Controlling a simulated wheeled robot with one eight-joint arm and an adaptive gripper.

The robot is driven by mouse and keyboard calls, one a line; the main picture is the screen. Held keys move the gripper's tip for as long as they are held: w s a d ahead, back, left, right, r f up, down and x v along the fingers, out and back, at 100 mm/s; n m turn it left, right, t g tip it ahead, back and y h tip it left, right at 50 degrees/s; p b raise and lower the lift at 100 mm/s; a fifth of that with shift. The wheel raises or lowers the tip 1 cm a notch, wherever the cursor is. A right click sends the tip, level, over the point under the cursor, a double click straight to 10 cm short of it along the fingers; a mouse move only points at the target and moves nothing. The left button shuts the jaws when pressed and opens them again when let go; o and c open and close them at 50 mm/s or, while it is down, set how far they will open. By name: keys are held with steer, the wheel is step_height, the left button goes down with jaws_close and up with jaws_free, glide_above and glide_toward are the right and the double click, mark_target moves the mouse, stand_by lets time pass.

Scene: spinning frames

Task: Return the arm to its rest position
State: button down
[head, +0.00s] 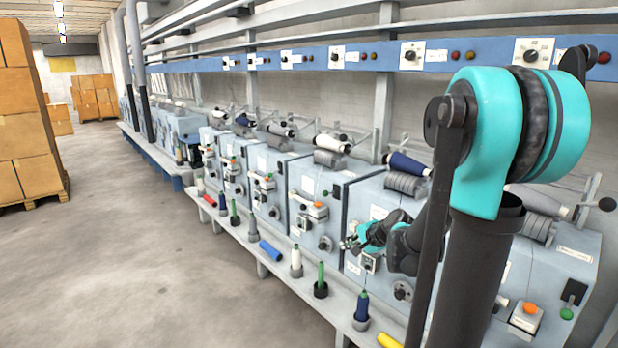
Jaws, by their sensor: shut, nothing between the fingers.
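My arm rises at the right of the head view, with a large teal joint at the top and dark links. Its far end reaches down and left to my gripper (352,244), which is small, dark and teal. My gripper is shut and empty. It is in front of the pale blue face of a spinning machine (376,213), near a small control box (369,264). I cannot tell whether it touches the machine. Part of the arm hides the machine behind it.
A long shelf (283,282) runs along the machines, holding upright bobbins, a lying blue bobbin (271,251) and a yellow one (389,341). Yarn cones sit above. A blue rail (375,58) with switches crosses the top. Boxes (25,150) stand left; the floor between is clear.

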steer(key=s+d+f+n+g+h, duration=0.1)
steer(key=s+d+f+n+h, duration=0.1)
steer(key=s, duration=0.6)
steer(key=s+d+f+n+g+h, duration=0.1)
steer(key=s+d+f+n+g, duration=0.1)
steer(key=s+n, duration=0.3)
steer(key=s+d+f+n+g+h, duration=0.1)
steer(key=s+f+n, duration=0.3)
steer(key=s, duration=0.7)
steer(key=shift+d+f+h, duration=0.35)
steer(key=shift+d+h, duration=0.15)
steer(key=shift+h, duration=0.3)
